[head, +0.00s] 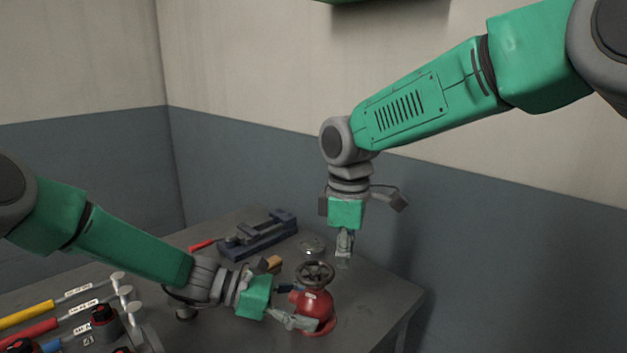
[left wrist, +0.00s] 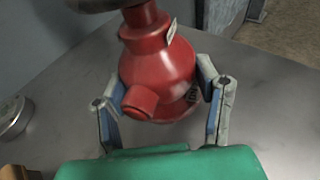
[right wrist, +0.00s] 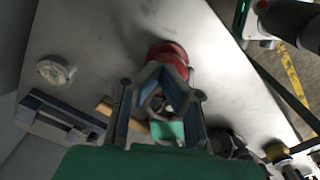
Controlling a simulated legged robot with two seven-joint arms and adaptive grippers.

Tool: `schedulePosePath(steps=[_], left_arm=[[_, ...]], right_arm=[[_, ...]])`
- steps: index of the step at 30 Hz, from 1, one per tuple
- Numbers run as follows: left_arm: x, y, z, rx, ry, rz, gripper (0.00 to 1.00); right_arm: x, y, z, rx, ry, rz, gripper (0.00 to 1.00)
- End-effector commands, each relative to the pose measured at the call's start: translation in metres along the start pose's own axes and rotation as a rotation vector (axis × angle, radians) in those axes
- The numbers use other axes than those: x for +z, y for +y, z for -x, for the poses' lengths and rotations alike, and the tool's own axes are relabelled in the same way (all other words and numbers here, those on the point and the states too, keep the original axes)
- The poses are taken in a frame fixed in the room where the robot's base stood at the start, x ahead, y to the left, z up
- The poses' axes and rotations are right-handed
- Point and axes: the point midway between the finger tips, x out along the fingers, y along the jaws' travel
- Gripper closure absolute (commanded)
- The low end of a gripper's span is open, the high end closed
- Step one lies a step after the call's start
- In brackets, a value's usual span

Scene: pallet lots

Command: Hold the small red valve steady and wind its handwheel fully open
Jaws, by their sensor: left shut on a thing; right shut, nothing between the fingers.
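The small red valve (head: 313,311) stands upright on the grey table, and its dark handwheel (head: 315,273) is on top. My left gripper (head: 304,323) is shut on the valve's body, with a finger on each side in the left wrist view, where the red body (left wrist: 157,68) fills the middle.
Labelled coloured tools (head: 40,325) crowd the front left. The table's right edge is close.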

Motion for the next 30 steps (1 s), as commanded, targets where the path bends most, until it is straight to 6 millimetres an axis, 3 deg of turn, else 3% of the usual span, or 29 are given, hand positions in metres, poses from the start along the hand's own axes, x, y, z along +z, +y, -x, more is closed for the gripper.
schedulePosePath(steps=[10,23,24,26,30], left_arm=[[-0.001,0.001,0.001,0.003,0.002,0.002,0.59],[-0.001,0.002,0.002,0.005,0.002,0.001,0.59],[-0.001,0.002,0.002,0.005,0.002,0.001,0.36],[-0.001,0.002,0.002,0.005,0.002,0.002,0.19],[-0.001,0.002,0.002,0.005,0.001,0.001,0.19]], right_arm=[[0.0,0.0,0.041,0.001,0.0,0.0,1.0],[0.0,0.0,0.047,-0.001,-0.002,0.0,1.0],[0.0,0.0,0.047,-0.001,-0.002,0.0,1.0],[0.0,0.0,0.047,-0.001,-0.002,0.0,1.0],[0.0,0.0,0.047,-0.001,-0.002,0.0,1.0]])
